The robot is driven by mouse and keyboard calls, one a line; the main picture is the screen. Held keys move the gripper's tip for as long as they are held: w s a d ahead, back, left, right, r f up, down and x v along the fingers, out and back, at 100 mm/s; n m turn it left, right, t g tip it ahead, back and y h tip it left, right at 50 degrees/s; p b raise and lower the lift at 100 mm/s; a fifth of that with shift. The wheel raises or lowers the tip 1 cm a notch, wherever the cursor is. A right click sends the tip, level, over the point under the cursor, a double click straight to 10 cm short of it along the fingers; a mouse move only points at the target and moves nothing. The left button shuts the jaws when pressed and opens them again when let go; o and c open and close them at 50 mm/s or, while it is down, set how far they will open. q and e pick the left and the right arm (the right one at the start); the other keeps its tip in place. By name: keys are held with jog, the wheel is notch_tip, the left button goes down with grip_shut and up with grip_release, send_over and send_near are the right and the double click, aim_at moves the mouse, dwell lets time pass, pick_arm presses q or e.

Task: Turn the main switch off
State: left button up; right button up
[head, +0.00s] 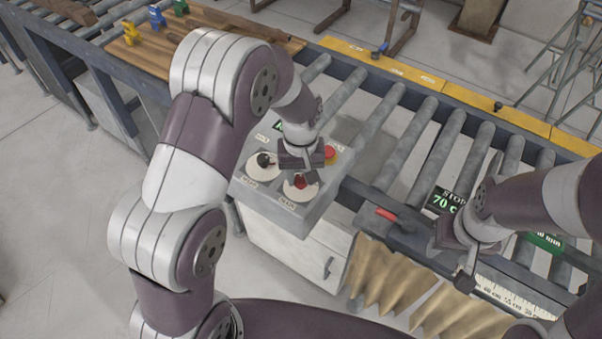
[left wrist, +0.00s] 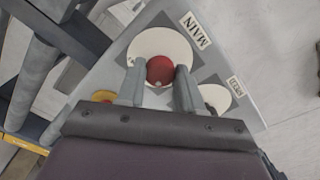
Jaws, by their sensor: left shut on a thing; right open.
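The main switch is a red round knob (head: 300,182) on a white disc, on the grey control box (head: 318,210) in the middle of the head view. In the left wrist view the red knob (left wrist: 160,71) sits beside the label MAIN. My left gripper (head: 300,171) comes down over it from above. In the left wrist view the fingers of my left gripper (left wrist: 157,80) close on both sides of the knob. The switch's pointer position cannot be read. My right gripper (head: 464,268) is open and empty over the roller conveyor's front edge.
A black knob (head: 265,161) on a white disc is left of the main switch. A red button on yellow (head: 331,155) lies behind it. A red handle (head: 387,214) and a display (head: 446,199) are on the conveyor's front. The floor at left is clear.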

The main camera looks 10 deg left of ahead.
pick_arm(q)
jog(key=m, duration=0.8)
jog(key=shift+p, duration=0.35)
jog(key=m, duration=0.4)
jog(key=shift+w+r, duration=0.1)
jog(key=shift+m, duration=2.1)
jog(key=o, duration=1)
jog(key=shift+o, duration=0.2)
